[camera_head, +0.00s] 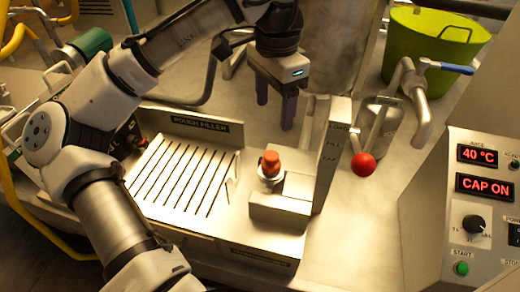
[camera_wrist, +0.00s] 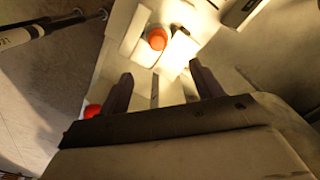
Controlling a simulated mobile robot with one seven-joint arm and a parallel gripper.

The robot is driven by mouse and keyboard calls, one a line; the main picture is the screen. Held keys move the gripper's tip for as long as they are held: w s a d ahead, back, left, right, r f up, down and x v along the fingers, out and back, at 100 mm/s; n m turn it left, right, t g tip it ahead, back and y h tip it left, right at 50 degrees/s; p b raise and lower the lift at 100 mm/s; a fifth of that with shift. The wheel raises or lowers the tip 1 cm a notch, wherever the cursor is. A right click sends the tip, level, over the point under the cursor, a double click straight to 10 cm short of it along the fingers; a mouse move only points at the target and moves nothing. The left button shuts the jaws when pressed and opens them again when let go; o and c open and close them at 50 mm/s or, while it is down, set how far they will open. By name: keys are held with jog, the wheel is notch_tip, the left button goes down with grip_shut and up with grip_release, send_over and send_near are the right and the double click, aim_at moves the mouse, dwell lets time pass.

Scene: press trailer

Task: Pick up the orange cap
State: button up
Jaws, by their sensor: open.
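The orange cap (camera_head: 271,163) sits upright on a round metal piece at the left end of the metal block fixture. It also shows in the wrist view (camera_wrist: 157,39), above the gap between my fingertips in the picture. My gripper (camera_head: 275,112) is open and points down, behind and above the cap in the head view, apart from it. In the wrist view, the two dark fingers (camera_wrist: 160,76) are spread with nothing held between them.
A red ball knob (camera_head: 363,165) on a lever stands right of the upright labelled plate (camera_head: 331,150). A slotted drain tray (camera_head: 185,178) lies left of the cap. A green bucket (camera_head: 430,50), metal tap (camera_head: 415,95) and control panel (camera_head: 470,215) reading "CAP ON" are at the right.

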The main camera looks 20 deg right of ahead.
aim_at(271, 155)
notch_tip(271, 155, down, 8)
jog(key=shift+s+f, duration=0.15)
jog(key=shift+a+f+p, duration=0.1)
jog(key=shift+f+p, duration=0.9)
jog(key=shift+f, duration=1.65)
jog(key=c, duration=1.1)
